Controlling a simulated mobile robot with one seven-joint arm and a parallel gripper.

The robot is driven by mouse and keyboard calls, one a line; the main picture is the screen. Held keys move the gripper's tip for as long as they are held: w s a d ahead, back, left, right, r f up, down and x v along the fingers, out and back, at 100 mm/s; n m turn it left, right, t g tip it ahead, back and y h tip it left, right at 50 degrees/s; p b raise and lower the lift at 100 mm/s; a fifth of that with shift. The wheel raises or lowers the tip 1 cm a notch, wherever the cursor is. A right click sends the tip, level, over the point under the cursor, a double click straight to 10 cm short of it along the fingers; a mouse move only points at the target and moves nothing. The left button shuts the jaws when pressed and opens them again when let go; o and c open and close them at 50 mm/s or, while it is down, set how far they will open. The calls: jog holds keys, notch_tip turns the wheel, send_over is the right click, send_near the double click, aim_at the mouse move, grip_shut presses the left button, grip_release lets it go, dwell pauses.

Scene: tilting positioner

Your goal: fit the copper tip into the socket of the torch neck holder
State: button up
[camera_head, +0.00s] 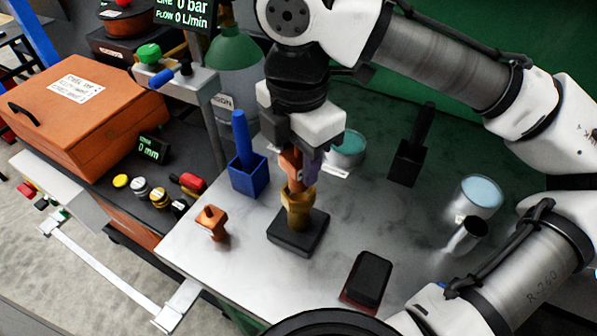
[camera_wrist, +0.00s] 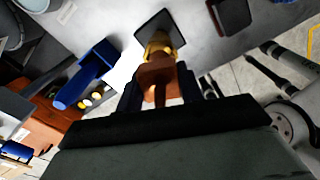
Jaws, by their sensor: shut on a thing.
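My gripper (camera_head: 298,158) points down over the table and is shut on a copper-coloured piece, the copper tip (camera_head: 291,168). The tip also shows between the fingers in the wrist view (camera_wrist: 157,80). Directly below it stands the brass-coloured torch neck holder (camera_head: 299,207) on a square black base (camera_head: 298,236). In the wrist view the holder (camera_wrist: 160,46) lies just beyond the tip. The tip's lower end meets or overlaps the holder's top; I cannot tell whether it is inside the socket. The socket's opening is hidden.
Another copper-coloured piece (camera_head: 211,222) stands left of the base. A blue box with a blue handle (camera_head: 248,177) is behind left, a black holder (camera_head: 407,163) behind right. A black-topped block (camera_head: 369,277) lies front right, metal cups (camera_head: 477,197) at right.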

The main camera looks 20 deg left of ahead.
aim_at(298, 186)
jog(key=shift+f, duration=1.85)
jog(key=shift+f, duration=0.2)
jog(key=shift+s+d+f, duration=0.1)
jog(key=shift+s+f, duration=0.15)
jog(key=shift+f, duration=0.2)
jog(key=o, duration=1.3)
jog(key=shift+f+b, duration=0.15)
jog(key=shift+b, duration=0.15)
jog(key=shift+c, duration=0.2)
jog(key=shift+r, duration=0.4)
jog(key=r, duration=1.2)
jog(key=shift+w+r, duration=0.25)
jog(key=shift+r, duration=0.15)
